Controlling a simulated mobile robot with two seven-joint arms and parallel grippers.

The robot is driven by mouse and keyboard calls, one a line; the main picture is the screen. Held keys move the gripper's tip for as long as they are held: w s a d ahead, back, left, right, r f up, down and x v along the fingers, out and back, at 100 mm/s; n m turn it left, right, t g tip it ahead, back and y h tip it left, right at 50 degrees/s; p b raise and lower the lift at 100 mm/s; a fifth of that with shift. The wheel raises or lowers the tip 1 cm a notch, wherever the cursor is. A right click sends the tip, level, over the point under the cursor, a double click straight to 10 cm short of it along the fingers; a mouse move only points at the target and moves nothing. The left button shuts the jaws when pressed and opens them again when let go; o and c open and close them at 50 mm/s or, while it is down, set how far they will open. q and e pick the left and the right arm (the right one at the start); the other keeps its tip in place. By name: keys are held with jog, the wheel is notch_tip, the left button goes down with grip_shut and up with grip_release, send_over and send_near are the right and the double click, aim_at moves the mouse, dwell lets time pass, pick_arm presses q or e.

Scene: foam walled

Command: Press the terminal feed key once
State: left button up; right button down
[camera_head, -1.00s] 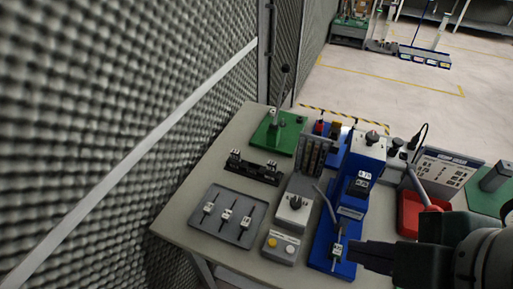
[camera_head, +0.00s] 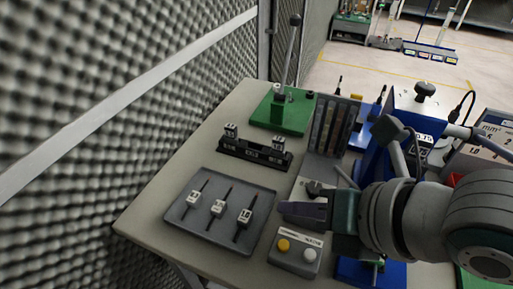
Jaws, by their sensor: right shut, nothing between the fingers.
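A small grey key box (camera_head: 296,266) sits near the table's front edge. It carries a yellow button (camera_head: 284,245) and a white button (camera_head: 309,256), with small labels above them that I cannot read surely. My right gripper (camera_head: 284,210) comes in from the right, shut and empty, its fingers pointing left. In the picture its fingertips lie just beyond the box, above the yellow button; I cannot tell their height over the table. The gripper partly covers a grey unit with a dark knob (camera_head: 318,189). My left gripper is out of view.
A grey tray (camera_head: 184,209) with labelled tools lies left of the gripper. Behind are a black holder (camera_head: 255,152) and a green lever stand (camera_head: 282,112). A blue press (camera_head: 420,105) stands close to my right arm. A foam wall borders the left.

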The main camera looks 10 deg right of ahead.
jog(key=b, duration=0.8)
send_over(287, 253)
notch_tip(287, 253, down, 8)
jog(key=shift+f, duration=0.4)
dwell(1.5)
jog(key=shift+f+b, duration=0.4)
jog(key=shift+b, duration=0.05)
jog(key=shift+f+b, duration=0.35)
jog(key=shift+f, duration=0.2)
dwell(0.5)
jog(key=shift+r, duration=0.1)
jog(key=shift+r+p, duration=0.9)
jog(key=shift+p, duration=0.15)
